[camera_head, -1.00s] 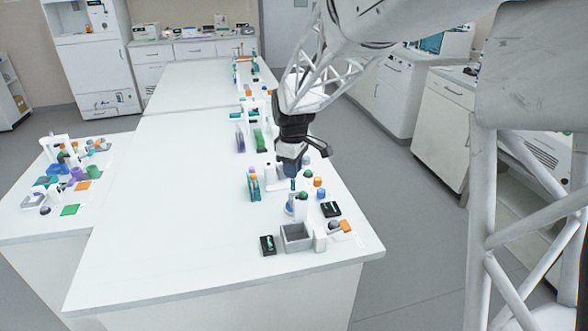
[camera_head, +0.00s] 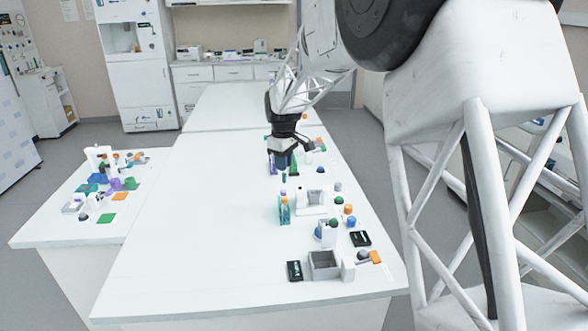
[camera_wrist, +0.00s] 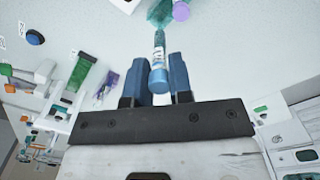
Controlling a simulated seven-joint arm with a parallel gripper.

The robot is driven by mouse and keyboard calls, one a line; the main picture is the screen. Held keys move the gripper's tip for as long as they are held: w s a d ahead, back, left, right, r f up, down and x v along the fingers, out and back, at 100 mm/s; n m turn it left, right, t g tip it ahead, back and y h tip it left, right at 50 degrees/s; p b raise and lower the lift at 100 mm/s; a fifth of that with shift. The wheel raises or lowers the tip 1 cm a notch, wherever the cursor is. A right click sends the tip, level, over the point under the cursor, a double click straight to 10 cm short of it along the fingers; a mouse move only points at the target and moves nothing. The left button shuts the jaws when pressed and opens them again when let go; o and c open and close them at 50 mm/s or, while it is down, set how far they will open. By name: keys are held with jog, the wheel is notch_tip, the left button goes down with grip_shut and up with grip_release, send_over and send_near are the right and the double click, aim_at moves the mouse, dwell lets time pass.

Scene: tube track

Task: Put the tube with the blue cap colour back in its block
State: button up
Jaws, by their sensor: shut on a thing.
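The blue-capped tube (camera_wrist: 158,62) hangs between the two blue fingers of my gripper (camera_wrist: 159,85) in the wrist view. Its cap end is toward the gripper and its teal end points away. My gripper shows in the head view too (camera_head: 283,162), over the right side of the long table, with a small part of the tube (camera_head: 284,178) below it. A teal and orange tube block (camera_head: 284,210) stands on the table nearer the camera than my gripper. A green block (camera_wrist: 86,80) and a purple one (camera_wrist: 107,85) lie left of the tube in the wrist view.
A white stand (camera_head: 312,200) is beside the teal and orange block. A grey open bin (camera_head: 323,265) and black boxes sit at the table's near right end. The left and middle of the long table (camera_head: 200,220) are clear. A side table (camera_head: 60,225) holds several coloured items.

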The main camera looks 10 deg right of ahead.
jog(key=shift+w+a, duration=0.35)
jog(key=shift+w, duration=0.05)
jog(key=shift+f, duration=0.15)
jog(key=shift+f, duration=2.2)
jog(key=shift+f, duration=1.7)
dwell(1.3)
jog(key=o, duration=0.8)
jog(key=shift+o, duration=0.2)
jog(key=shift+r, duration=0.1)
jog(key=shift+r, duration=3.85)
